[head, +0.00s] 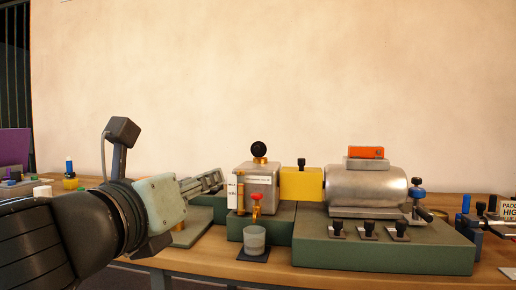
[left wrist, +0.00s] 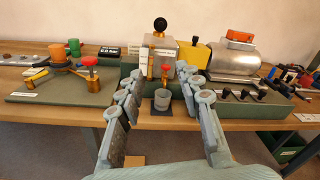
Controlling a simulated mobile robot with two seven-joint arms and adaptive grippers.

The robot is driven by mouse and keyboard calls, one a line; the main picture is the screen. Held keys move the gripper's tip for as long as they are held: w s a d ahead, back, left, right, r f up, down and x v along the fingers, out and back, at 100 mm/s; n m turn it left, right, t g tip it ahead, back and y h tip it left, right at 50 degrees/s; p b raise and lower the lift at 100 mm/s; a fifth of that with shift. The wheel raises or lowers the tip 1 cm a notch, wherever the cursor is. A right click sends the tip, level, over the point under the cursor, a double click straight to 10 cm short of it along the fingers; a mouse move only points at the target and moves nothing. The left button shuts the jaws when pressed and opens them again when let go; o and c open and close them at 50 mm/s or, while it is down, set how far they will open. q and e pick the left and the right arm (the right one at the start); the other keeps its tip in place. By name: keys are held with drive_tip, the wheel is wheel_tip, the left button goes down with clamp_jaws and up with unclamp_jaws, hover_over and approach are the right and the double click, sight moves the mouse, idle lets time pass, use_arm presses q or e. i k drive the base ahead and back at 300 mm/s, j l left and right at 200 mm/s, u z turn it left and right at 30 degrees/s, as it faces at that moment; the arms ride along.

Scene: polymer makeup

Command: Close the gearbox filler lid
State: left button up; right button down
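The gearbox (head: 258,182) is a grey metal box on a green base, left of a yellow block. A black ball knob (head: 259,149) on a brass fitting (head: 259,160) stands on its top; this looks like the filler lid, but I cannot tell how far it is open. The knob also shows in the left wrist view (left wrist: 160,24). My left gripper (head: 212,180) is left of the gearbox. In the left wrist view its fingers (left wrist: 162,82) are spread, with nothing between them, in front of the gearbox. My right gripper is not in view.
A grey cup (head: 254,240) on a dark pad and a red-handled brass valve (head: 256,205) stand before the gearbox. Right are the yellow block (head: 302,184) and a silver motor (head: 367,186). A green board with brass parts (left wrist: 60,92) lies left.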

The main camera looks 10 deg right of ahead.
sight(259, 149)
drive_tip(key=i+l, duration=0.25)
drive_tip(key=i, duration=0.15)
drive_tip(key=i+l, duration=0.25)
drive_tip(key=i, duration=0.15)
